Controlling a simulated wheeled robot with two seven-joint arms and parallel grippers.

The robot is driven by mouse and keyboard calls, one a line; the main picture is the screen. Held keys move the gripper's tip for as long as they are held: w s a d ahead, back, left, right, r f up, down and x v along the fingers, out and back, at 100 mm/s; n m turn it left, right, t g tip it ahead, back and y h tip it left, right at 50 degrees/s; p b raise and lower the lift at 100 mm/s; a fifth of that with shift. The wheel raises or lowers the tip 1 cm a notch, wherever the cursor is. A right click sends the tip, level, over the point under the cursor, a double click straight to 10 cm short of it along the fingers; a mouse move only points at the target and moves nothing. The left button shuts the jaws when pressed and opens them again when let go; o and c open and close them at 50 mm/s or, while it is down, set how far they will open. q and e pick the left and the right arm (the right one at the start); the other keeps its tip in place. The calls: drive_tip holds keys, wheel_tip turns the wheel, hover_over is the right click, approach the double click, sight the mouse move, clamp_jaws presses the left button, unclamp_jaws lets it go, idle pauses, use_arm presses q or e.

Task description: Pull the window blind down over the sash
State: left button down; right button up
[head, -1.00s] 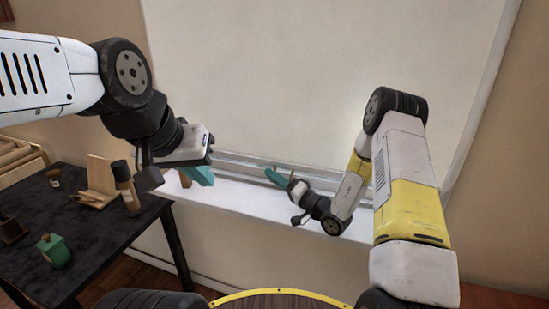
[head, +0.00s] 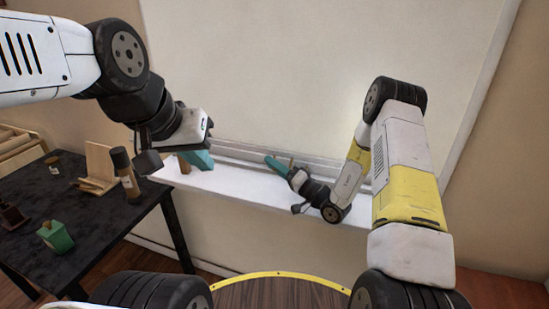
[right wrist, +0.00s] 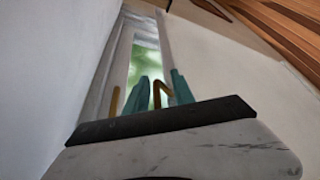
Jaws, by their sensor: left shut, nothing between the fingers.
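The cream window blind (head: 300,70) hangs over most of the window, its lower edge just above the white sill (head: 240,187). My right gripper (head: 277,165) is low at the window, close to the sill. Green shows through a strip of window glass (right wrist: 143,62) beyond the fingers. My left gripper (head: 200,160) is shut and empty, left of the right one, in front of the sill's left part.
A black table (head: 90,220) stands at the left with a dark bottle (head: 125,172), a wooden stand (head: 98,165) and a green object (head: 55,236). A yellow-rimmed round surface (head: 280,277) is at the bottom. The wall below the sill is clear.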

drive_tip(key=v, duration=0.6)
drive_tip(key=shift+s+d+f, duration=0.1)
drive_tip(key=shift+s+d, duration=0.05)
drive_tip(key=shift+d, duration=0.1)
drive_tip(key=shift+s+d, duration=0.3)
drive_tip(key=shift+d, duration=0.05)
drive_tip(key=shift+f, duration=0.1)
